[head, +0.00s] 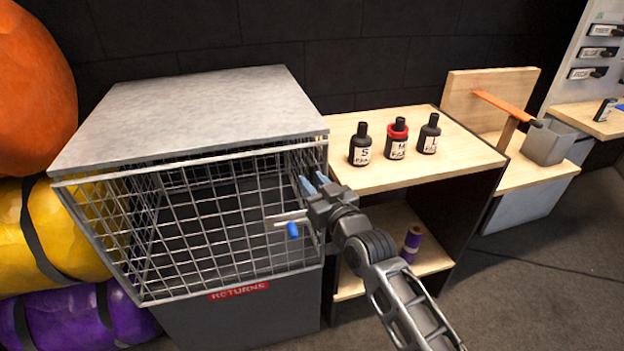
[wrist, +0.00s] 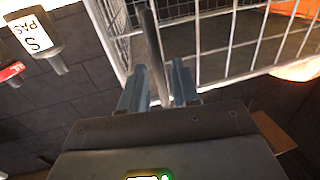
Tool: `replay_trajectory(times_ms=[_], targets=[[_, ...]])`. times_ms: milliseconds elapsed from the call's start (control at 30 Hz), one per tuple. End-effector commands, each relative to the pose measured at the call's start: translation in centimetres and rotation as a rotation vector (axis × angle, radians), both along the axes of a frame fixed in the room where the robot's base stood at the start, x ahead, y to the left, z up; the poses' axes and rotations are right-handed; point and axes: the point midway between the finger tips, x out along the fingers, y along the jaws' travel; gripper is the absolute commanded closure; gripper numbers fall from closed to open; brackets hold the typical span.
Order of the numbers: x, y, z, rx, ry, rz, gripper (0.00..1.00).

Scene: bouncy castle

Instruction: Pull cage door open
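The wire-mesh cage door (head: 215,225) forms the front of a grey-topped cage (head: 185,108) at the left in the head view. It looks shut or nearly so. My gripper (head: 312,184) is at the door's right edge. A short grey lever (head: 288,217) with a blue piece below it shows just left of the gripper. In the wrist view, a dark upright bar (wrist: 152,45) runs between the two fingers of my gripper (wrist: 158,78). The fingers stand apart with narrow gaps beside the bar. Contact with it is not clear.
A wooden shelf unit (head: 372,182) stands right of the cage, with several black bottles on top and a purple roll (head: 411,243) below. Yellow and purple inflatables (head: 75,235) crowd the cage's left side.

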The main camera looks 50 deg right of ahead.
Motion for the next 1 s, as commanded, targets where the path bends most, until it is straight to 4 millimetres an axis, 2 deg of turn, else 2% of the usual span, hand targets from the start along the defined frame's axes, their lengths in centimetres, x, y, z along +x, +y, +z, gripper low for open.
replay_trajectory(times_ms=[133, 400, 733, 1000], targets=[[0.86, -0.35, 0.05, -0.001, 0.0, 0.0, 0.7], [0.97, -0.38, -0.04, -0.001, 0.001, 0.0, 0.7], [0.95, -0.37, -0.03, -0.001, 0.001, 0.0, 1.0], [0.95, -0.37, -0.02, -0.001, 0.001, 0.0, 1.0]])
